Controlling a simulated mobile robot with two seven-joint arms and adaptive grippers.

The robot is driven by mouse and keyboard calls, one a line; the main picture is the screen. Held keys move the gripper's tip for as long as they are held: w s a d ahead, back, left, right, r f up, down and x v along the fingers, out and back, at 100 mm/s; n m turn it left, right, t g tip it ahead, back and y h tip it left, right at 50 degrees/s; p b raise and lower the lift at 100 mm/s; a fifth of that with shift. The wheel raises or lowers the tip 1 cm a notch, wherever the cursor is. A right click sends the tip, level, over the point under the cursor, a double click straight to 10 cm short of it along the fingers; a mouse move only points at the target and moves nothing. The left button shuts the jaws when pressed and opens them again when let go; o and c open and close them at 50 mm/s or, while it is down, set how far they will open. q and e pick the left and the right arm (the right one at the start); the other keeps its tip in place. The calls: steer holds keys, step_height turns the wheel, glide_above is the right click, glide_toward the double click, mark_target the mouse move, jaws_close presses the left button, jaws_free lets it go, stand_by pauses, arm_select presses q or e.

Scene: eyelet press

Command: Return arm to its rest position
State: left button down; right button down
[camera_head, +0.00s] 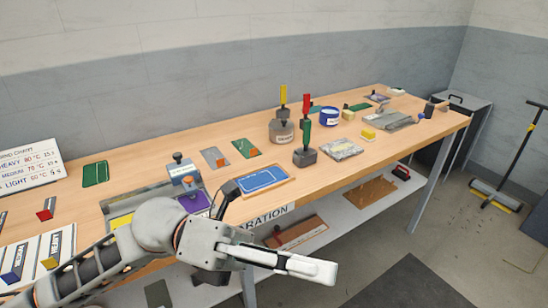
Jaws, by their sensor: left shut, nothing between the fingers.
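My left arm comes in from the lower left, and its gripper (312,268) points right in front of the bench's front edge. The gripper is shut with nothing between its fingers. It hangs in free space, apart from the bench things. A press-like device (183,172) with a dark knob stands on the wooden bench (232,212) just behind my arm, partly hidden by it. My right gripper is not in view.
A lower shelf (335,215) runs under the bench. Open floor lies at right, with a broom-like tool (513,160) by the wall.

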arm_select(q)
steer(key=w+a+f+n+t+h, duration=0.1)
steer(key=w+a+f+n+t, duration=0.2)
steer(key=w+n+t, duration=0.65)
steer(key=w+a+f+n+t+h, duration=0.1)
steer(key=w+a+f+n+t, duration=0.15)
steer(key=w+n+t, duration=0.7)
steer(key=a+f+n+t+y, duration=0.65)
steer(key=f+n, duration=0.35)
steer(key=n, duration=0.3)
steer(key=s+a+f+n+g+y, duration=0.1)
steer(key=a+f+n+y, duration=0.25)
steer(key=f, duration=0.45)
steer(key=s+a+f+n+g+y, duration=0.1)
steer(key=a+f+n+y, duration=0.25)
steer(key=f, duration=0.35)
steer(key=s+a+f+n+g+y, duration=0.2)
steer(key=s+a+f, duration=0.1)
steer(key=s+f, duration=0.3)
steer(key=s+a+f+n+g+y, duration=0.2)
steer(key=s+f, duration=0.3)
steer(key=f, duration=0.6)
steer(key=shift+s+a+g, duration=0.35)
steer(key=shift+a+g, duration=0.1)
steer(key=shift+a, duration=0.05)
